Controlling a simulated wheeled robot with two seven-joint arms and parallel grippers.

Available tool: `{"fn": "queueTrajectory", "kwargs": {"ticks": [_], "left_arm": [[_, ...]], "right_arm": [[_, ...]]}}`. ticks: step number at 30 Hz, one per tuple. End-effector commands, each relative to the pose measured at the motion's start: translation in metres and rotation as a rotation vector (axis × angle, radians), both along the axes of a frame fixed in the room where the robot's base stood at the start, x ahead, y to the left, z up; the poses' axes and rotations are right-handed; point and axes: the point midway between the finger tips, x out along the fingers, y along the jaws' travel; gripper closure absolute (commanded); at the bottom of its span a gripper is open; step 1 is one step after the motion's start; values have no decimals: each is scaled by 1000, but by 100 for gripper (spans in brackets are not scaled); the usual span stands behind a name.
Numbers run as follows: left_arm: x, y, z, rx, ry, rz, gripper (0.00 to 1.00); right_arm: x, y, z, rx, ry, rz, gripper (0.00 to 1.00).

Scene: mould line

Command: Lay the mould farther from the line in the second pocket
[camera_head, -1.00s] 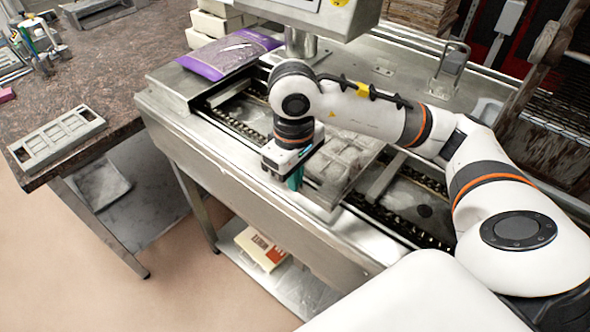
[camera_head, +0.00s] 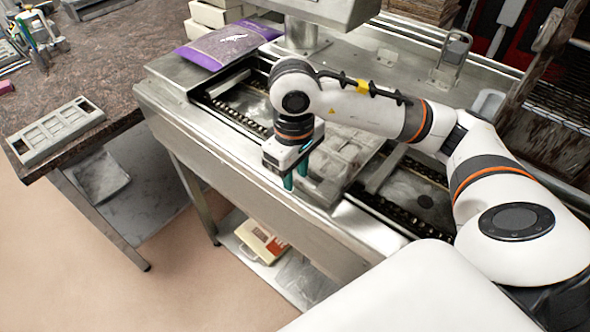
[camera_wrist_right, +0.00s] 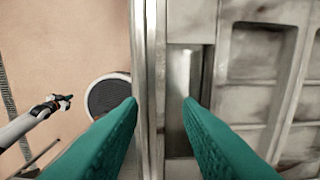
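One grey mould (camera_head: 57,130) with rectangular cavities lies flat on the dark speckled table at the left. Another mould (camera_head: 345,155) lies in the metal line, partly hidden by my right arm. It also shows at the right of the right wrist view (camera_wrist_right: 250,105). My right gripper (camera_head: 295,173) is over the line's front rim, beside that mould's near edge. Its teal fingers (camera_wrist_right: 160,102) stand apart, with nothing clearly held between them; whether they touch anything is unclear. A small dark gripper (camera_wrist_right: 62,101), apparently my left one, shows at the wrist view's left.
The line's channel (camera_head: 235,110) with a chain runs beside the mould, with an open stretch (camera_head: 415,200) at right. A purple bag (camera_head: 230,45) lies at the line's far left end. A metal handle (camera_head: 455,50) stands behind. A floor gap separates table and line.

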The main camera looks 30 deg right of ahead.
Motion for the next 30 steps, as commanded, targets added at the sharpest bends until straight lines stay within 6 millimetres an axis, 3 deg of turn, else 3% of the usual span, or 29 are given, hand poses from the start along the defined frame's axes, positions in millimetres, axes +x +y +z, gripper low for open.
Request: {"fn": "queueTrajectory", "kwargs": {"ticks": [7, 21, 30], "left_arm": [[0, 0, -4, 0, -1, -1, 100], [0, -1, -4, -1, -1, -3, 100], [0, -1, -2, -1, -1, -3, 100]], "right_arm": [[1, 1, 10, 2, -3, 0, 69], [1, 1, 85, -1, -6, -1, 69], [0, 2, 115, 0, -2, 0, 69]]}}
